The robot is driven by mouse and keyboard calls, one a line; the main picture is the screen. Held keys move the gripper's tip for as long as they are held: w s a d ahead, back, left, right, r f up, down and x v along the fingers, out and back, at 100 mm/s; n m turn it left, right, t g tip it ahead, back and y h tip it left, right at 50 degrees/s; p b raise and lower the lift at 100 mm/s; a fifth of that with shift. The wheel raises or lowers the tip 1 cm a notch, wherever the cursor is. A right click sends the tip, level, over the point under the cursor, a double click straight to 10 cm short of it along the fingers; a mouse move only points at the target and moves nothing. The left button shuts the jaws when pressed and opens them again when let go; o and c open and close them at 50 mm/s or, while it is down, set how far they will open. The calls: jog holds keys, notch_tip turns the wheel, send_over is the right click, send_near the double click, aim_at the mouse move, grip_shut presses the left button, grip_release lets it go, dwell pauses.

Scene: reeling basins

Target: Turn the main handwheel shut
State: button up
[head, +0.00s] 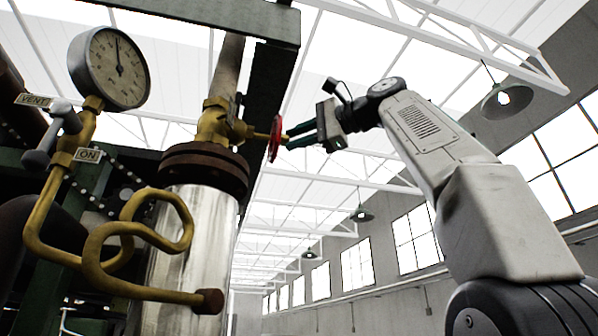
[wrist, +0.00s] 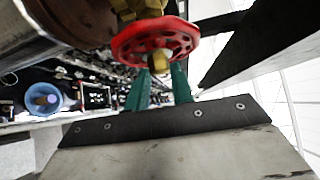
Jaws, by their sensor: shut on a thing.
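The red handwheel (head: 275,138) sits on a brass valve (head: 217,125) above the wide metal pipe in the head view, seen nearly edge-on. In the wrist view the handwheel (wrist: 155,42) shows its red rim with holes at the top centre. My gripper (head: 288,137) reaches it from the right, with its green fingers at the wheel. In the wrist view the fingers of my gripper (wrist: 160,80) meet the near lower side of the wheel and are shut on it. The fingertips are partly hidden behind the rim.
A pressure gauge (head: 109,68) and a small valve with VENT and ON tags (head: 88,155) stand at the left. A curled brass pipe (head: 140,235) runs below them. A dark beam (head: 262,95) stands close behind the handwheel. A blue bucket (wrist: 43,98) is far below.

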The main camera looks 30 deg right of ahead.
jog(key=o, duration=1)
jog(key=shift+v, duration=3.9)
